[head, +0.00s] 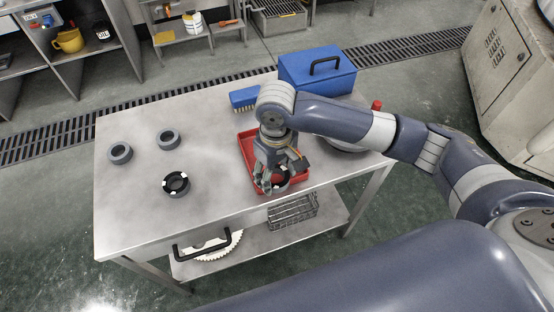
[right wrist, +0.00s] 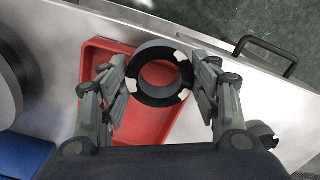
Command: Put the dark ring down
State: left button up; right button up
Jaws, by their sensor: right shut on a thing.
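The dark ring (right wrist: 160,77) has a black face with white patches and a grey inside. My right gripper (right wrist: 162,80) is shut on it, with one finger on each side. In the head view the right gripper (head: 270,184) points down at the near part of the red tray (head: 246,146), and the ring (head: 281,181) shows partly between its fingers. The ring is over the tray; I cannot tell whether it touches the tray floor. My left gripper is not in view.
A similar black-and-white ring (head: 176,184) and two grey rings (head: 120,153) (head: 168,140) stand on the left of the metal table (head: 215,205). A blue brush (head: 244,98) and a blue toolbox (head: 317,72) lie behind the tray. The table's front left is clear.

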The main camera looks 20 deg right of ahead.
jog(key=w, duration=0.1)
jog(key=w+d, duration=0.1)
jog(key=w, duration=0.2)
jog(key=shift+w+d+f, duration=0.15)
jog(key=shift+w+d, duration=0.2)
jog(key=shift+w+d+f+p, duration=0.15)
jog(key=shift+w+f+p, duration=0.05)
jog(key=shift+w+p, duration=0.15)
notch_tip(320, 180, down, 2)
jog(key=shift+f, duration=0.1)
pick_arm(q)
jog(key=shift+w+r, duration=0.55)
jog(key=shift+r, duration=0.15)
pick_arm(e)
jog(key=shift+f, duration=0.55)
jog(key=o, duration=1.2)
jog(key=shift+f, duration=0.1)
jog(key=shift+c, duration=0.2)
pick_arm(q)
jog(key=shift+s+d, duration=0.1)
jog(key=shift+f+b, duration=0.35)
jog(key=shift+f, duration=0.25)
pick_arm(e)
notch_tip(320, 180, up, 12)
